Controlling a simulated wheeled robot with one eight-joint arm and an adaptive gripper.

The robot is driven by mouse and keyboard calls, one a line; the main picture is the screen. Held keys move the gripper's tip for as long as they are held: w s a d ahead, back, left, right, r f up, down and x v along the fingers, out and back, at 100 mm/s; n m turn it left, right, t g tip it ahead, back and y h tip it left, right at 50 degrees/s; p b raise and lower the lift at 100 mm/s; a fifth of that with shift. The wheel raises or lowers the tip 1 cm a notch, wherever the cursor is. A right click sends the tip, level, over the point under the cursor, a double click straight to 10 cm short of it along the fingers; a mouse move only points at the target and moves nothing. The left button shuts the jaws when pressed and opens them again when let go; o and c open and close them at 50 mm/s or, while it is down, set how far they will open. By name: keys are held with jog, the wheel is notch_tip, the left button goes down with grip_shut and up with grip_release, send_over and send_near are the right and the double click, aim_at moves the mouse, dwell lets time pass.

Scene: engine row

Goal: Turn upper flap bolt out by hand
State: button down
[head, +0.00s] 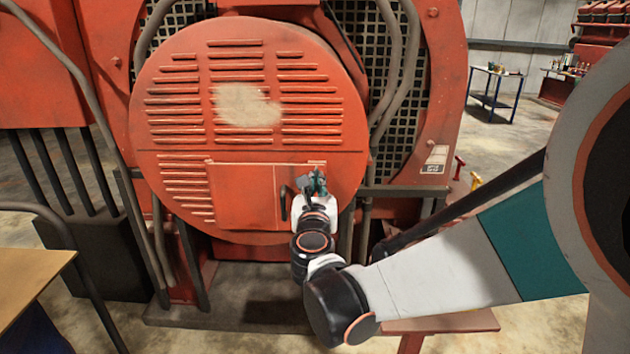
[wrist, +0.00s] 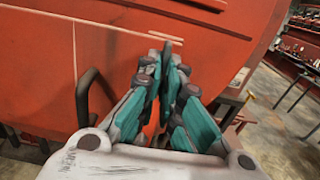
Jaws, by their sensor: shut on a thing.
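The flap (head: 242,197) is a red rectangular panel low on the round red louvred cover (head: 240,60). A dark bar handle (head: 283,204) stands near its right edge and shows at left in the wrist view (wrist: 84,98). My gripper (head: 316,178) is at the flap's upper right corner, with its fingers pointing at the cover. In the wrist view my gripper (wrist: 166,58) has its teal fingers converging at the red face, nearly together.
Hoses (head: 395,70) and black mesh run up the right side of the cover. A red stand (head: 440,322) is below my arm. Yellow- and red-topped parts (head: 475,181) stand to the right. A blue table (head: 495,88) is far back. A wooden tabletop (head: 30,285) is at lower left.

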jog(key=shift+w+r, duration=0.25)
jog(key=shift+w, duration=0.05)
jog(key=c, duration=1.8)
grip_release()
jog(key=shift+w+f, duration=0.15)
jog(key=shift+f, duration=0.1)
